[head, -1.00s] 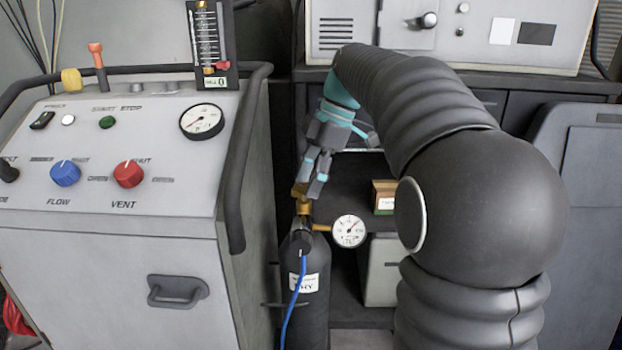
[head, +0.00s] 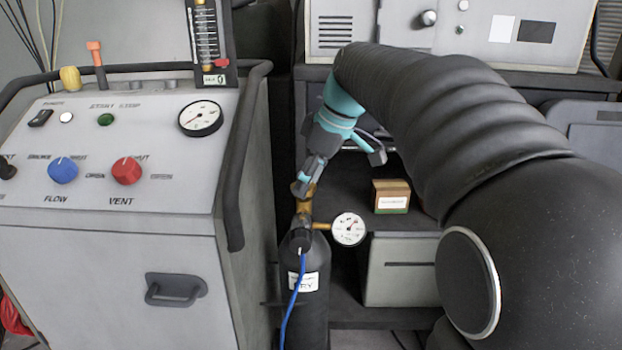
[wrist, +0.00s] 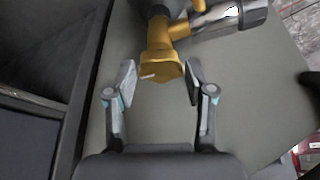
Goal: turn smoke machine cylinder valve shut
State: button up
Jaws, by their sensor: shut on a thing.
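The dark gas cylinder (head: 314,308) stands upright between the grey cart and the shelf. Its brass valve (head: 304,206) is at the top, with a round white gauge (head: 348,229) on its right side and a blue hose (head: 294,296) down its front. My gripper (head: 307,181) reaches down onto the valve's top from above. In the wrist view, my gripper (wrist: 160,78) has one finger on each side of the brass valve knob (wrist: 158,66), shut on it. In the head view the fingers partly hide the knob.
The grey control cart (head: 110,250) stands close on the cylinder's left, with a dark rail along its edge. A small brown box (head: 391,196) sits on the dark shelf at the right. A grey cabinet (head: 470,30) is behind. My arm fills the right side.

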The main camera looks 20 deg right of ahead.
jog(key=shift+s+a+f+m, duration=0.1)
jog(key=shift+m, duration=0.2)
dwell(0.4)
jog(key=o, duration=1.1)
jog(key=shift+o, duration=0.2)
jog(key=v, duration=1.2)
jog(key=shift+s+a, duration=0.1)
jog(key=shift+a, duration=0.05)
